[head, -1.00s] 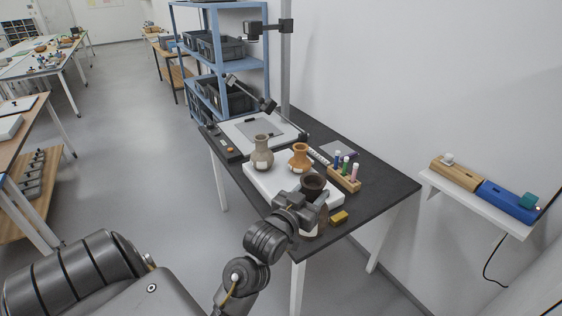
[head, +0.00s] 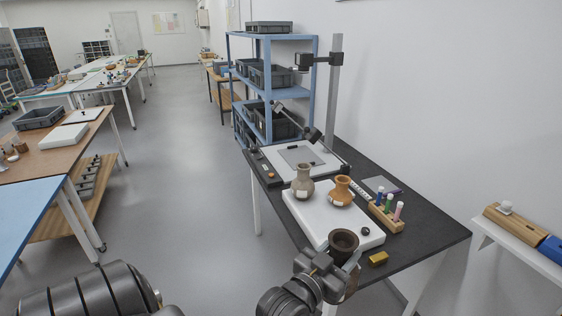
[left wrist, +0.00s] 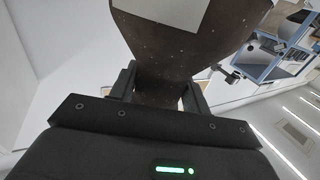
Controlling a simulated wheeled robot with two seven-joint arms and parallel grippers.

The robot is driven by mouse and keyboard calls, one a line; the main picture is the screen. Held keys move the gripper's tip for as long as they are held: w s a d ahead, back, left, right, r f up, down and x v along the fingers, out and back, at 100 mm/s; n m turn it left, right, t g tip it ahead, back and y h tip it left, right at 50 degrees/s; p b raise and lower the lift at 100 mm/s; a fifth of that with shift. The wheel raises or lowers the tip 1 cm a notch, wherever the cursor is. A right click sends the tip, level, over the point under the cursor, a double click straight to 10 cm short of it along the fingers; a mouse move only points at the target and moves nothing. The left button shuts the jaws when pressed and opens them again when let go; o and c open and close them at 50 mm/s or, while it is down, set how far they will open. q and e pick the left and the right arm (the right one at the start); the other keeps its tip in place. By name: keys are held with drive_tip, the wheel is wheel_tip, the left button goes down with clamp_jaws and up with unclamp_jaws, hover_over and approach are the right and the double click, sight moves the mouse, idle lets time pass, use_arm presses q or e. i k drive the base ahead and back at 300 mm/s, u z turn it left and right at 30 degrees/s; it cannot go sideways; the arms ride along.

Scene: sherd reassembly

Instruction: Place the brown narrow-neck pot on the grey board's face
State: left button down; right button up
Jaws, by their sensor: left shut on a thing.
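The dark brown pot (head: 344,240) is in my left gripper (head: 338,265), at the near edge of the white slab in the head view; its open rim faces up. My left gripper is shut on its narrow part. The grey board (head: 300,155) lies on a white panel under the stand at the table's far end. My right gripper is not in view.
A beige pot (head: 303,184) and an orange pot (head: 341,191) stand on the white slab (head: 318,222). A wooden rack (head: 386,217) with coloured tubes is to the right, and a yellow block (head: 378,258) is nearer. A stand pole (head: 333,90) rises behind the grey board.

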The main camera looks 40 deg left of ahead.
sight(304, 156)
drive_tip(key=u, duration=2.35)
drive_tip(key=i, duration=2.8)
drive_tip(key=z, duration=3.15)
drive_tip(key=i, duration=0.55)
drive_tip(key=z, duration=0.05)
